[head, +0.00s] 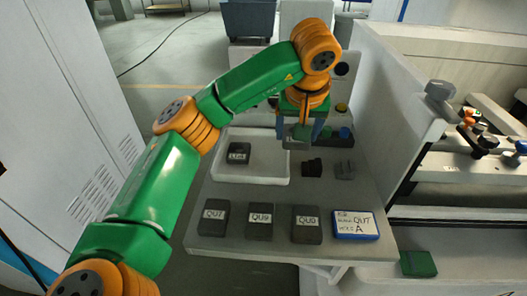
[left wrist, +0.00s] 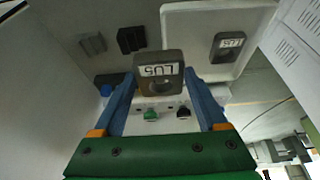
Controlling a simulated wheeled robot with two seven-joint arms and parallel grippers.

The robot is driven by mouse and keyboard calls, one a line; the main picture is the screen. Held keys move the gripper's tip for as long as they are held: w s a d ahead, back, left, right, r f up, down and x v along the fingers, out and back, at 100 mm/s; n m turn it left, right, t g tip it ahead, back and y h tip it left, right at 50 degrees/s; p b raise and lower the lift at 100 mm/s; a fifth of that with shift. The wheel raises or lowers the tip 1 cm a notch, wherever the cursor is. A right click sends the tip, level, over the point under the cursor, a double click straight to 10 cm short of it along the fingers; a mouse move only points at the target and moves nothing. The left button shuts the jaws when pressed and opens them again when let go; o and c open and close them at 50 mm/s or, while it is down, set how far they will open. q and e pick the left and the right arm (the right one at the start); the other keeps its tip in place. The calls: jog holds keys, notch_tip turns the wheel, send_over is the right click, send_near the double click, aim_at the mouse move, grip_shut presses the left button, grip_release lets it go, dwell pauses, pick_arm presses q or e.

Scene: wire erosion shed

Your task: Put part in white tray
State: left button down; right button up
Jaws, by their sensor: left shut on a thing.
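The white tray (head: 272,181) is a shallow open box on the grey table, and a dark labelled part (head: 238,153) lies inside it. My left gripper (head: 301,130) is above the table by the tray's right rim, pointing down. In the left wrist view its blue fingers are shut on a dark grey part (left wrist: 158,62) with a white label, whose text appears inverted. That held part appears raised, just left of the tray (left wrist: 205,73) in this view. The tray's part (left wrist: 228,46) shows there too. My right gripper is not in view.
Three dark blocks, QU7 (head: 213,218), QU9 (head: 259,221) and a similar one (head: 306,224), stand at the table's front beside a blue-framed card (head: 355,225). Two small dark pieces (head: 312,167) (head: 345,170) lie right of the tray. A white wall (head: 385,100) bounds the right.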

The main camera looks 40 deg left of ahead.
pick_arm(q)
jog(key=a, duration=0.1)
jog(key=a+f, duration=0.1)
jog(key=a, duration=0.1)
jog(key=shift+w+a+f+p, duration=0.15)
jog(key=shift+w+a+p, duration=0.1)
jog(key=shift+a+p, duration=0.1)
send_over(269, 157)
jog(key=s+d, duration=0.1)
jog(key=d, duration=0.1)
jog(key=f, duration=0.4)
jog(key=shift+s+a, duration=0.1)
jog(key=shift+s, duration=0.1)
jog(key=f, duration=0.2)
jog(key=a+f+p, duration=0.1)
jog(key=f, duration=0.1)
jog(key=shift+w+a+f+p, duration=0.1)
jog(key=shift+f+p, duration=0.1)
jog(key=shift+p, duration=0.1)
jog(key=shift+w+a+f, duration=0.1)
jog(key=shift+f, duration=0.25)
jog(key=shift+c, duration=1)
grip_release()
jog(key=shift+f, duration=0.1)
